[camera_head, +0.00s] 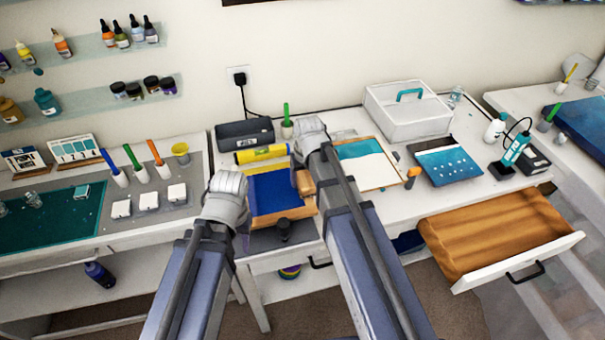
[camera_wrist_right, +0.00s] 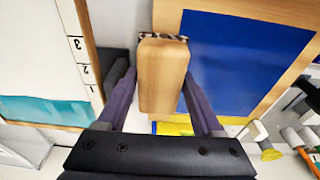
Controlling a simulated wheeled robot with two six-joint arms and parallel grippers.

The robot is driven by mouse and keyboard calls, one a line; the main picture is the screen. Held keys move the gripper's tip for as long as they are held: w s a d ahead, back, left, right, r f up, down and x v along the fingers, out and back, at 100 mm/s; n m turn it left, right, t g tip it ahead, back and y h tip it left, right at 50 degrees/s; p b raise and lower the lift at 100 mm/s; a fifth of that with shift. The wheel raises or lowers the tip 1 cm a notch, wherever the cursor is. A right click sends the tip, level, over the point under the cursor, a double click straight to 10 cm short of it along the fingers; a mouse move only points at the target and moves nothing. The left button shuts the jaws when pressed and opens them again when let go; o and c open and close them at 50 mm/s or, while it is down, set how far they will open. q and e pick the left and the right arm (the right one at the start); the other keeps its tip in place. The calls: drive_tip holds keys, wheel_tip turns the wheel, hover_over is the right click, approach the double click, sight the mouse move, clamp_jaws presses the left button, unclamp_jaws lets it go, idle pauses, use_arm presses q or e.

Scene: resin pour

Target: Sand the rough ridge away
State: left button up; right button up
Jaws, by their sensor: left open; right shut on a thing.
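A wooden-framed panel with a dark blue surface (camera_head: 277,190) lies at the front of the middle table. It also fills the upper right of the right wrist view (camera_wrist_right: 245,62). My right gripper (camera_head: 303,181) is shut on a wooden block (camera_wrist_right: 163,75) with a dark speckled layer at its far end, probably the sanding block. The block is at the panel's right edge in the head view; whether it touches the panel I cannot tell. My left gripper (camera_head: 243,226) is open at the panel's left side, its fingers mostly hidden. I cannot make out the ridge.
A yellow level (camera_head: 262,153) lies behind the panel, with a black box (camera_head: 245,134) behind it. A teal-and-white board (camera_head: 367,165) lies to the right. An open drawer (camera_head: 560,258) with wavy wood juts out at front right.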

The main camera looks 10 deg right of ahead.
sight(308, 188)
drive_tip(key=shift+s, duration=0.2)
use_arm(q)
drive_tip(key=shift+f, duration=0.15)
use_arm(e)
drive_tip(key=shift+s+f, duration=0.15)
drive_tip(key=shift+s, duration=1.6)
drive_tip(key=shift+s+d, duration=0.15)
drive_tip(key=shift+s, duration=1.5)
drive_tip(key=shift+w, duration=0.1)
use_arm(q)
wheel_tip(308, 188, up, 6)
drive_tip(key=p, duration=0.6)
use_arm(e)
wheel_tip(308, 188, up, 6)
drive_tip(key=shift+r, duration=0.15)
use_arm(q)
wheel_tip(308, 188, up, 3)
drive_tip(key=p, duration=0.3)
use_arm(e)
wheel_tip(308, 188, up, 3)
